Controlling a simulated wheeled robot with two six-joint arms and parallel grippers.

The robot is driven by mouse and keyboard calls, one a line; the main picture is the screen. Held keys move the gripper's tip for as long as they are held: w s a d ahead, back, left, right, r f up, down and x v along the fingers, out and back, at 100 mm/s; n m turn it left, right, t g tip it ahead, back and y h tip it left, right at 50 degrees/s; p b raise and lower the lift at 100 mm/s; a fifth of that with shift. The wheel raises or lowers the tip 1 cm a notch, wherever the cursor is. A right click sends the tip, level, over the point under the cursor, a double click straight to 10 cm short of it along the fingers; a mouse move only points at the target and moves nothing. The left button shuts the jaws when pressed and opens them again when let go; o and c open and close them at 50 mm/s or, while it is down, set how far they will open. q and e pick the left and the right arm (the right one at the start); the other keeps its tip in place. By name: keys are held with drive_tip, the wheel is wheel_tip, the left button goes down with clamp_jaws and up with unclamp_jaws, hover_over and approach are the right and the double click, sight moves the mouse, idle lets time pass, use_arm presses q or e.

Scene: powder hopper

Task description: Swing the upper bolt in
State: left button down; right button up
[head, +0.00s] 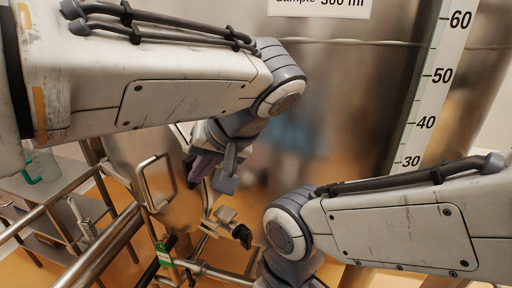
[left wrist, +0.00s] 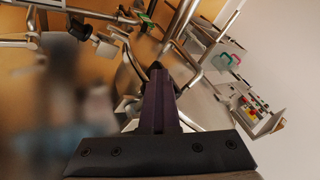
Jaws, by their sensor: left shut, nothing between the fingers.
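My left gripper (head: 204,166) is beside the metal fittings on the steel hopper's lower left side, its purple fingers pointing down. In the left wrist view its fingers (left wrist: 158,78) are shut with nothing between them. A metal fitting with a black knob (head: 242,236) sits below and to the right of the fingers, apart from them. In the left wrist view, fittings with black knobs (left wrist: 80,31) show at the upper left. I cannot tell which part is the upper bolt; the gripper may hide some of it. My right gripper is out of view; only its arm shows.
The steel hopper (head: 330,110) fills the back, with a number scale (head: 437,85) at right. A rectangular metal loop (head: 157,183) stands left of the fingers. Steel rails (head: 98,250) and a shelf cart (head: 45,190) are at left. A green tag (head: 164,255) hangs low.

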use_arm(q)
drive_tip(key=shift+a+r, duration=0.1)
drive_tip(key=b+v, duration=0.1)
drive_tip(key=v, duration=0.9)
drive_tip(key=shift+s+r, duration=0.1)
idle(0.7)
